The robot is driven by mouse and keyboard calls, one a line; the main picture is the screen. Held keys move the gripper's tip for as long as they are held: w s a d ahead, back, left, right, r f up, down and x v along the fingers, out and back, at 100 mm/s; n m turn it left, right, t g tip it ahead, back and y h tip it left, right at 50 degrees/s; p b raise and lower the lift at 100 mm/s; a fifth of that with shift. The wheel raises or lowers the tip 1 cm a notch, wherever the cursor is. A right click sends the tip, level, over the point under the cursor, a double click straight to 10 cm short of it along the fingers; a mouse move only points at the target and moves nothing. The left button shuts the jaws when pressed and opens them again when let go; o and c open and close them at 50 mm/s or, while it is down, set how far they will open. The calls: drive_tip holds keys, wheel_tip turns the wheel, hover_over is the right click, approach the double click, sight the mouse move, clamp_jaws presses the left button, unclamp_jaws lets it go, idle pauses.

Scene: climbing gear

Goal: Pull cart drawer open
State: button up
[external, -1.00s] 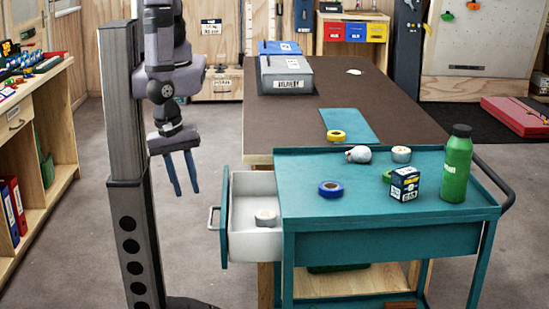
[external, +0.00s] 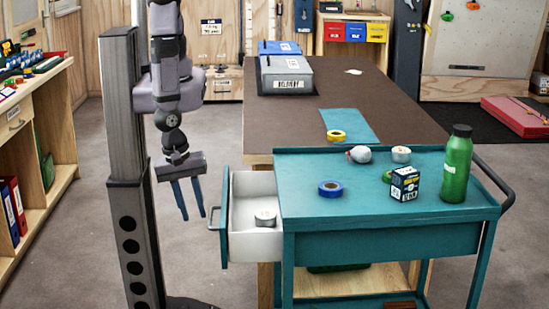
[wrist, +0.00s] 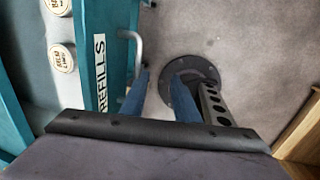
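The cart drawer (external: 255,185) stands pulled out from the left side of the teal cart (external: 330,240). Its white inside holds a white roll (external: 265,217). In the wrist view the teal drawer front (wrist: 103,60) carries a "REFILLS" label, and two round white items lie inside. The grey drawer handle (external: 213,218) is on the outer face; it also shows in the wrist view (wrist: 137,45). My gripper (external: 193,217) is open and empty, pointing down just left of the handle. Its blue fingers appear apart from it.
On the cart top are a blue tape roll (external: 330,188), a small box (external: 405,184) and a green bottle (external: 457,165). A brown workbench (external: 390,110) stands behind.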

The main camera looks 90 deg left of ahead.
drive_tip(key=shift+c, duration=0.7)
clamp_jaws()
idle(0.4)
drive_tip(key=c, duration=0.6)
unclamp_jaws()
drive_tip(key=o, duration=0.7)
drive_tip(key=shift+o, duration=0.2)
wheel_tip(320, 180, up, 7)
drive_tip(key=s+p, duration=0.1)
drive_tip(key=p, duration=0.3)
drive_tip(key=shift+s+p, duration=0.15)
drive_tip(key=shift+p, duration=0.15)
drive_tip(key=shift+r, duration=0.1)
